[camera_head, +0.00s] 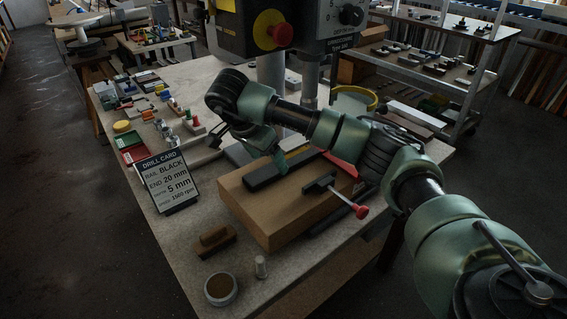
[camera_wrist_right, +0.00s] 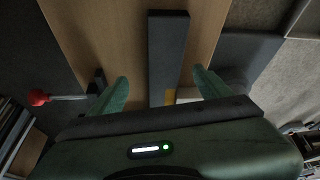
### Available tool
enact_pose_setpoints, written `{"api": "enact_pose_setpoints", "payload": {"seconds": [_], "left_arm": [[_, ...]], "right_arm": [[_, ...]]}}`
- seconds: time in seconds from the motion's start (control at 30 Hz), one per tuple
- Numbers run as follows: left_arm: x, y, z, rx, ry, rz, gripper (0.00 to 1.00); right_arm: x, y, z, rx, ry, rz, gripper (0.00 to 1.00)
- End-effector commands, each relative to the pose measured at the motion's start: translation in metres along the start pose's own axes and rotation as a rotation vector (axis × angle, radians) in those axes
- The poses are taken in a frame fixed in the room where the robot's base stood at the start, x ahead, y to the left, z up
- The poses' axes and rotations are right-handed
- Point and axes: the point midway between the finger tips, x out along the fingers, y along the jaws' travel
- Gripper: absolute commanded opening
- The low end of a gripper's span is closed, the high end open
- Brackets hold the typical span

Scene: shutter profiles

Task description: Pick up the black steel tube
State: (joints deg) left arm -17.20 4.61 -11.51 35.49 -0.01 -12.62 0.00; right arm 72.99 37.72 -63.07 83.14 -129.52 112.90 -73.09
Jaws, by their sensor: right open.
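The black steel tube (camera_head: 262,179) is a long dark square bar lying on a wooden block (camera_head: 262,225) on the table. In the right wrist view the tube (camera_wrist_right: 168,45) runs up the picture between the two green fingers, with a small yellow mark near its lower end. My right gripper (camera_head: 281,160) is open over the tube, with the fingers on either side of it in the wrist view (camera_wrist_right: 163,88). I see a gap on both sides. I cannot tell how high the fingertips are. My left gripper is not in view.
A clamp with a red knob (camera_head: 361,212) sits on the block beside the tube. The drill press column (camera_head: 271,75) stands behind. A drill card (camera_head: 168,180), a brush (camera_head: 214,240), a round cup (camera_head: 220,289) and small parts lie left and in front.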

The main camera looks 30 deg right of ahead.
Motion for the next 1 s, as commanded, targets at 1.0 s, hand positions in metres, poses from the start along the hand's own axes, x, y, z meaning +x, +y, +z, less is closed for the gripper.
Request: {"api": "enact_pose_setpoints", "payload": {"seconds": [1.0], "left_arm": [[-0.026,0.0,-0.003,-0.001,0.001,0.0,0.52]], "right_arm": [[0.064,0.0,-0.031,-0.001,-0.001,-0.002,0.65]]}}
